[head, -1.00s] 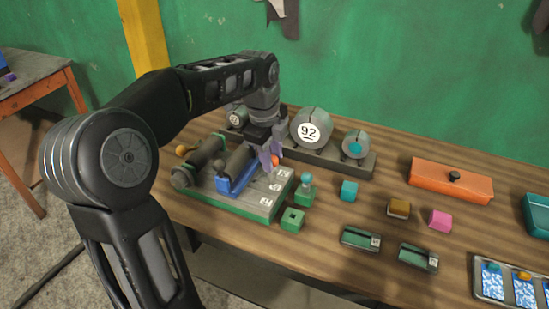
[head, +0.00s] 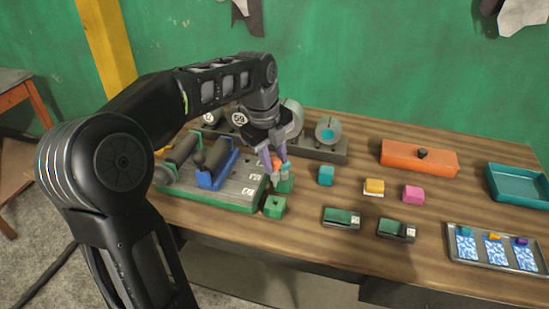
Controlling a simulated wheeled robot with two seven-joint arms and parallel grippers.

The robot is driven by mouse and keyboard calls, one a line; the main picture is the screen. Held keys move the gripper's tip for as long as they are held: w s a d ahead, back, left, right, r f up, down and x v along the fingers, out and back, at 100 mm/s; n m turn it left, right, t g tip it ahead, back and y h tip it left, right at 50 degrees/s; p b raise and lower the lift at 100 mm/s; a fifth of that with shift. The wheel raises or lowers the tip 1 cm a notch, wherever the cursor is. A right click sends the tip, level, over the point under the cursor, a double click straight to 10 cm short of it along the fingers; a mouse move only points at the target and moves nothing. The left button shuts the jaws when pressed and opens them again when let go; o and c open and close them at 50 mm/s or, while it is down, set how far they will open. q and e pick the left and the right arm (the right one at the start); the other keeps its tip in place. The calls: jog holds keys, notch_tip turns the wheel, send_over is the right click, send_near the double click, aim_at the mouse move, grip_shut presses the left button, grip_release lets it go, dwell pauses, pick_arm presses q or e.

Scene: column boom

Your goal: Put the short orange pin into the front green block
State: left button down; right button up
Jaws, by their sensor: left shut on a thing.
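My left gripper (head: 274,165) is shut on the orange pin (head: 276,160), of which only a small orange part shows between the fingers. The front green block (head: 273,207) stands on the table, just right of the board's front corner, with a dark hole in its top. The gripper is above and behind this block. The rear green block (head: 287,185) stands behind it, partly hidden by the gripper; a teal-topped pin (head: 285,167) shows beside the fingers. Whether the gripper touches that pin, I cannot tell. My right gripper is not in view.
A board (head: 222,196) with a blue cradle (head: 217,170) and dark rollers lies left. Teal (head: 326,176), yellow (head: 374,187) and pink (head: 413,194) blocks stand right. Green-topped pieces (head: 341,218) lie in front. An orange box (head: 419,158) and a tray (head: 495,249) are farther right.

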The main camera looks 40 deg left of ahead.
aim_at(274, 180)
pick_arm(q)
jog(key=shift+f+b, duration=1.9)
jog(key=shift+f, duration=0.7)
jog(key=shift+f, duration=0.2)
jog(key=shift+f+b, duration=0.35)
jog(key=shift+f, duration=0.25)
jog(key=shift+f, duration=0.2)
jog(key=shift+f+b, duration=0.55)
jog(key=shift+f, duration=0.05)
